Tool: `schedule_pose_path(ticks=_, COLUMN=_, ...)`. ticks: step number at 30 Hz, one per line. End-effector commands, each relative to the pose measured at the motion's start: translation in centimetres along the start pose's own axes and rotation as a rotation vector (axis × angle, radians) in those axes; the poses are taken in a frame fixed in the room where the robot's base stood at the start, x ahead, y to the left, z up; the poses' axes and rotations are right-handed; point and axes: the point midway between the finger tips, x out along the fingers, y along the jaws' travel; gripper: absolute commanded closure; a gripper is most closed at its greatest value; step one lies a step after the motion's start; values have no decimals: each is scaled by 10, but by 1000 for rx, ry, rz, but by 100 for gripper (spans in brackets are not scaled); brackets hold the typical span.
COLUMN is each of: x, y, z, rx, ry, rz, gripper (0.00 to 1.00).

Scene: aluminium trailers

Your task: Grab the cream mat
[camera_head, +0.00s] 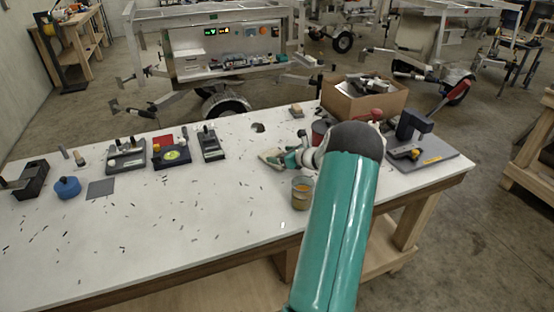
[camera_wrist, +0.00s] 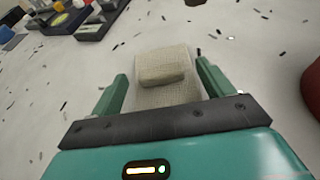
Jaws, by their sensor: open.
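The cream mat (camera_wrist: 178,97) lies on the white tabletop between the two green fingers in the wrist view. A small tan block (camera_wrist: 162,72) sits on top of it. My gripper (camera_wrist: 161,76) is open, with one finger on each side of the mat, apart from the block. The mat's near edge is hidden behind the gripper's dark crossbar. In the head view the mat (camera_head: 268,154) shows at the tip of my gripper (camera_head: 281,160), partly covered by it. Whether the fingers touch the mat cannot be told.
A glass jar with amber contents (camera_head: 301,194) stands close to my gripper. Another small tan block (camera_head: 296,111) lies farther back. The table's middle left is mostly clear apart from small dark scraps.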

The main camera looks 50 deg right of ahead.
Motion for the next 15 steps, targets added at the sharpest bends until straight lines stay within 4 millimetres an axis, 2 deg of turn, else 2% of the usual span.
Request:
schedule_pose_path(ticks=3, x=11, y=-1, z=0, rx=-1, ry=0, rz=-1, gripper=20)
schedule_pose_path(ticks=10, x=13, y=-1, z=1, rx=-1, ry=0, rz=-2, gripper=20)
schedule_pose_path(ticks=11, x=13, y=-1, z=0, rx=-1, ry=0, rz=-2, gripper=24)
schedule_pose_path(ticks=15, x=12, y=-1, z=0, rx=-1, ry=0, rz=-1, gripper=51)
